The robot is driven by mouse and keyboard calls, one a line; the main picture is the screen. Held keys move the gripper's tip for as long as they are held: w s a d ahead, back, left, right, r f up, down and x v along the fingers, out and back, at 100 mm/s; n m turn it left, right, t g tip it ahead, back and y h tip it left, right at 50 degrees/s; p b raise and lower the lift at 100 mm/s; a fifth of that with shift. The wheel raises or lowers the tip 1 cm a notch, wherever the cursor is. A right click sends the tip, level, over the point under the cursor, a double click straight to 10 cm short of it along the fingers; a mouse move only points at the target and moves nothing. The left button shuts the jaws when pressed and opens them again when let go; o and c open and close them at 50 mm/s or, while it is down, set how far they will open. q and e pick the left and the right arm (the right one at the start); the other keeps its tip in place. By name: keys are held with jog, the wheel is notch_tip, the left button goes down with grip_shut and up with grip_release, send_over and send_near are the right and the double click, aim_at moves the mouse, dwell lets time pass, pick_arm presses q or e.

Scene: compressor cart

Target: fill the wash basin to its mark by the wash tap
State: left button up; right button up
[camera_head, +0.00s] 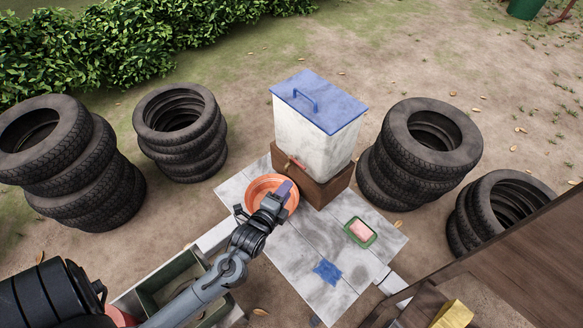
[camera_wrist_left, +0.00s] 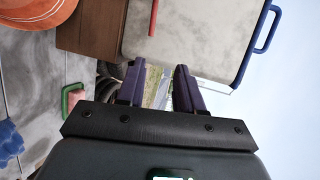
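The orange wash basin (camera_head: 257,184) stands on the grey paved slab, in front of a white water container (camera_head: 312,135) with a blue lid. The red wash tap (camera_head: 295,163) is low on the container's front. It also shows in the left wrist view (camera_wrist_left: 153,17), with part of the basin (camera_wrist_left: 35,14) at upper left. My left gripper (camera_head: 284,190) is over the basin's right side in the head view, close to the tap. Its purple fingers (camera_wrist_left: 160,85) are apart with nothing between them. The basin's mark and any water are not discernible. My right gripper is not in view.
The container stands on a brown wooden block (camera_head: 324,186). A green dish with pink soap (camera_head: 360,231) and a blue cloth (camera_head: 327,271) lie on the slab (camera_head: 290,255). Tyre stacks (camera_head: 425,150) stand on both sides. A wooden panel (camera_head: 530,255) fills the lower right.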

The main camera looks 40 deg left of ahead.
aim_at(304, 169)
pick_arm(q)
jog(key=shift+n, duration=0.3)
jog(key=x, duration=0.4)
jog(key=f+b+x, duration=0.1)
jog(key=x, duration=0.4)
jog(key=b+x, duration=0.1)
jog(key=x, duration=0.3)
jog(key=shift+w+f, duration=0.1)
jog(key=shift+f, duration=0.3)
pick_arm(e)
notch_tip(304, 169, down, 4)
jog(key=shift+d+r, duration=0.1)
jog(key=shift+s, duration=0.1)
pick_arm(q)
grip_shut()
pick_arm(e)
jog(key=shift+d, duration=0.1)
